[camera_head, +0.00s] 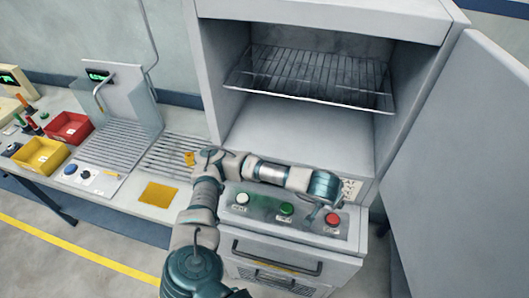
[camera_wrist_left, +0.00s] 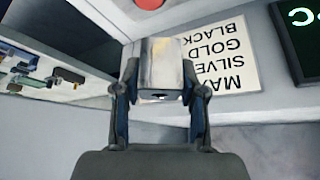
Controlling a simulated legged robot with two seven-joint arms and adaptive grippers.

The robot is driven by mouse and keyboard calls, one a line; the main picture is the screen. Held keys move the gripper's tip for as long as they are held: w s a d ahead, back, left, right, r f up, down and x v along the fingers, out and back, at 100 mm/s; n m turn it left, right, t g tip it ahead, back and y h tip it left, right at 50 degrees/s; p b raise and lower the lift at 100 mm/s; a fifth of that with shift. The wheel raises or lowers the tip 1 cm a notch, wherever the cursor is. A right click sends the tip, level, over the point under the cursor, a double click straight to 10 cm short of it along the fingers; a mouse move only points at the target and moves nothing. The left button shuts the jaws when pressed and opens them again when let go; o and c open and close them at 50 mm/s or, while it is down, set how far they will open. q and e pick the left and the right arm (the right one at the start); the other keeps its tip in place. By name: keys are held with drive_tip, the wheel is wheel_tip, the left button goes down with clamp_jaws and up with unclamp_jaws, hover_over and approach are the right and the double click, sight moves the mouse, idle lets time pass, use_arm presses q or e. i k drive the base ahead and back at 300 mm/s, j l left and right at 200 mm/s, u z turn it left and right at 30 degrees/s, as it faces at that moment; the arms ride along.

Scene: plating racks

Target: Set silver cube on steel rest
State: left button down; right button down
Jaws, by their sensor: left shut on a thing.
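My left gripper (camera_head: 325,212) is over the right part of the cabinet's front panel, near a red button. In the left wrist view its fingers (camera_wrist_left: 158,88) are shut on the silver cube (camera_wrist_left: 160,62), one finger on each side. The cube has a shiny, blurred metal face and a small dark mark low on it. In the head view the cube cannot be made out. A wire rack (camera_head: 310,75) hangs inside the open cabinet, and a slatted metal grille (camera_head: 170,150) lies on the bench at left. I cannot tell which is the steel rest. My right gripper is not in view.
The cabinet door (camera_head: 455,160) stands open at right. The panel has white (camera_head: 242,198), green (camera_head: 286,209) and red (camera_head: 332,219) buttons. A sign (camera_wrist_left: 222,58) lists SILVER, GOLD and BLACK. Red (camera_head: 68,128) and yellow (camera_head: 40,155) bins and a yellow pad (camera_head: 158,195) are on the bench.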

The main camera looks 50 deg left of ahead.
sight(164, 155)
drive_tip(key=k+j, duration=1)
drive_tip(key=i+j, duration=0.1)
drive_tip(key=j, duration=0.6)
drive_tip(key=i+j+u, duration=0.1)
drive_tip(key=j, duration=0.6)
drive_tip(key=i+j, duration=0.15)
